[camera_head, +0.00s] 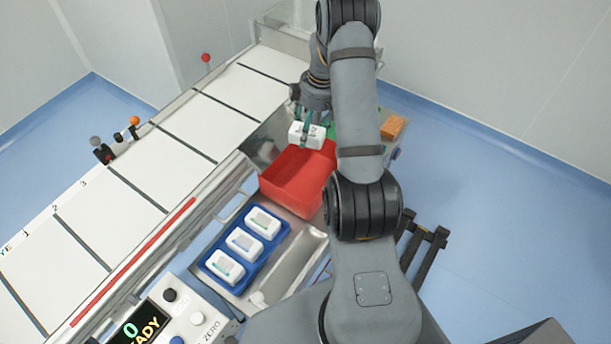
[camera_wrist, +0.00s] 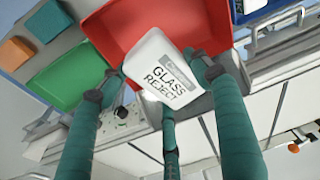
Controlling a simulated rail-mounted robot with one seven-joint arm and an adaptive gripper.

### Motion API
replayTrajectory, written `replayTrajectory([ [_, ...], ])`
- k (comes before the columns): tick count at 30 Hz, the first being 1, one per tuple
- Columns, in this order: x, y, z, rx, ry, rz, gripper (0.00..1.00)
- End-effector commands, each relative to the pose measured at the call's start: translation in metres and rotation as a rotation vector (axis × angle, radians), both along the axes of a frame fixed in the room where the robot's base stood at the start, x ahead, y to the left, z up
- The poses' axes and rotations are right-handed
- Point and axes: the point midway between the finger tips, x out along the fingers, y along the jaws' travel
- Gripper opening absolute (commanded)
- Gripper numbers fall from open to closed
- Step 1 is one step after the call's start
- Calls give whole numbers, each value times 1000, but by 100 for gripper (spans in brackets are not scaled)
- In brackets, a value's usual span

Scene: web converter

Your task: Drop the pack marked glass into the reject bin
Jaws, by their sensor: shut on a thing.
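The white pack marked GLASS REJECT (camera_wrist: 165,75) is held by my gripper (camera_wrist: 155,90), with its green fingers around it in the wrist view. In the head view the pack (camera_head: 307,134) hangs in my gripper (camera_head: 308,115) at the far edge of the red bin (camera_head: 290,185). The red bin (camera_wrist: 120,25) also shows behind the pack in the wrist view. The bin has no label that I can read. Its visible interior looks empty; my arm hides its right part in the head view.
A blue tray (camera_head: 236,284) holds three white packs (camera_head: 244,243) in front of the red bin. A green tray (camera_wrist: 70,78) lies beside the bin, with an orange block (camera_wrist: 48,22) nearby. The white conveyor (camera_head: 150,180) runs along the left. A control panel (camera_head: 165,315) stands at the front.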

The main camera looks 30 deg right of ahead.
Motion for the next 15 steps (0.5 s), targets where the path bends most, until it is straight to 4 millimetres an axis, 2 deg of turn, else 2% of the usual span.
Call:
replayTrajectory([
  [1, 0, 0, -10, 1, 1, 0, 29],
  [7, 0, 1, -34, 1, 1, 0, 29],
  [15, 0, 0, -42, 0, 0, 0, 29],
])
